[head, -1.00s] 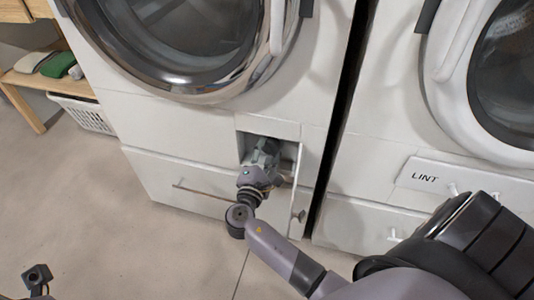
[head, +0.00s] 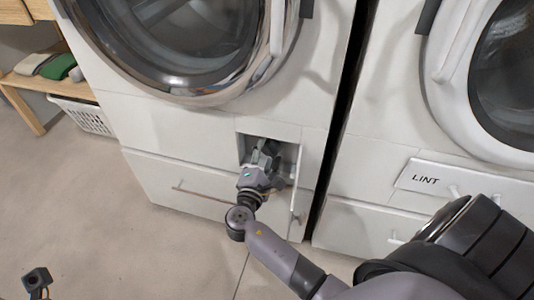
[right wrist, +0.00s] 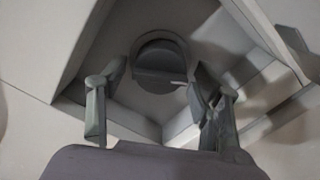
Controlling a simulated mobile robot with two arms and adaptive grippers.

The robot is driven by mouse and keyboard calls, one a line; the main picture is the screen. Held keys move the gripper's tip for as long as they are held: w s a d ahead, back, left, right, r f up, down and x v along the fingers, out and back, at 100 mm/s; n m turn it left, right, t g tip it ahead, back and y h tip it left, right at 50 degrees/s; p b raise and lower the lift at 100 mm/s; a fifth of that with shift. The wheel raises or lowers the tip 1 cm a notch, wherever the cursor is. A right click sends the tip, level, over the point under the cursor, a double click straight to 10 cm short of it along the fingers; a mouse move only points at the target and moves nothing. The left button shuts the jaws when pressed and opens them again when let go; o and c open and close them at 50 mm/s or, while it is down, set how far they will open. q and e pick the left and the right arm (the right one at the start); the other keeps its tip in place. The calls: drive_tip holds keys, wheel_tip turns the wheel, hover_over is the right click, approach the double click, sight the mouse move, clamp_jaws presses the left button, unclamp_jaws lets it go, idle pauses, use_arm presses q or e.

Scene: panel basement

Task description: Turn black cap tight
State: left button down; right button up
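The black cap (right wrist: 160,62) is a dark round knob with a raised bar across it, on the back wall of a square recess in the right wrist view. In the head view my right gripper (head: 266,155) reaches into the recess and hides the cap. In the right wrist view my right gripper (right wrist: 158,108) is open, with one finger at the left and one at the right of the cap. The fingers appear apart from it. Of my left arm only a small dark part shows at the lower left of the head view; its fingers are out of view.
The recess (head: 282,147) is in the front of a white washer (head: 165,128), with a small open door (head: 299,208) at its right. A white basket (head: 85,115) is at the left.

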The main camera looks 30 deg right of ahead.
drive_tip(key=shift+o, duration=0.2)
drive_tip(key=v, duration=1.2)
idle(0.4)
